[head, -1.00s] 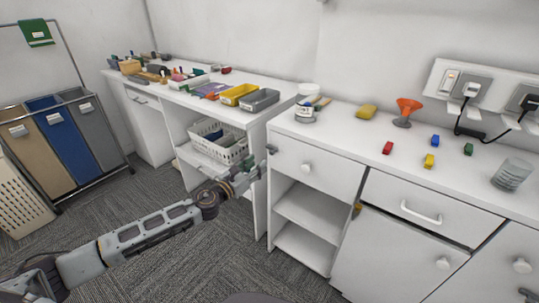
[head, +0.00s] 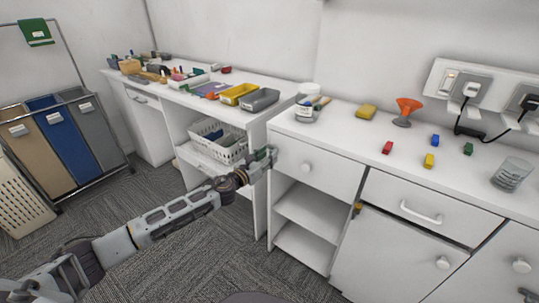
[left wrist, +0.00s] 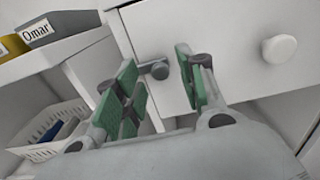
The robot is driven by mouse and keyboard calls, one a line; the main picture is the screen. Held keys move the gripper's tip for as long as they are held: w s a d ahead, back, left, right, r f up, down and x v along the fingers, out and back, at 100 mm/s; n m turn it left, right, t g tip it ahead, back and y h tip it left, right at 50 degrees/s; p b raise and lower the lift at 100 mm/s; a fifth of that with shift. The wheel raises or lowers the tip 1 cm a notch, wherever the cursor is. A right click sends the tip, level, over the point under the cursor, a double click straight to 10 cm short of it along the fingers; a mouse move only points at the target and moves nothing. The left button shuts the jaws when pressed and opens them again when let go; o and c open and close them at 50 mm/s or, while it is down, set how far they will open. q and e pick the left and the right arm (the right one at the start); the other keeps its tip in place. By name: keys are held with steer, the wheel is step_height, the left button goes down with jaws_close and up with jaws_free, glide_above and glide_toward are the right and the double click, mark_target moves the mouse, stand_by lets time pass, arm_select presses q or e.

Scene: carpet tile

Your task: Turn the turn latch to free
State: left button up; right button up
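The turn latch (left wrist: 155,69) is a small grey lever with a round end, at the left edge of a white drawer front (left wrist: 215,55). In the left wrist view it shows between the green-padded fingers of my left gripper (left wrist: 160,78). The fingers are open, one on each side of the latch, and I see gaps beside it. In the head view my left gripper (head: 263,158) is at the drawer's upper left corner and hides most of the latch.
A white knob (left wrist: 279,48) sits on the drawer right of the latch. Open shelves (head: 303,212) lie below the drawer. A white basket (head: 218,140) stands in the neighbouring desk to the left. A small dark piece at the head view's bottom right corner is unclear.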

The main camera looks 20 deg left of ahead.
arm_select(q)
steer(key=shift+x, duration=0.85)
jaws_close()
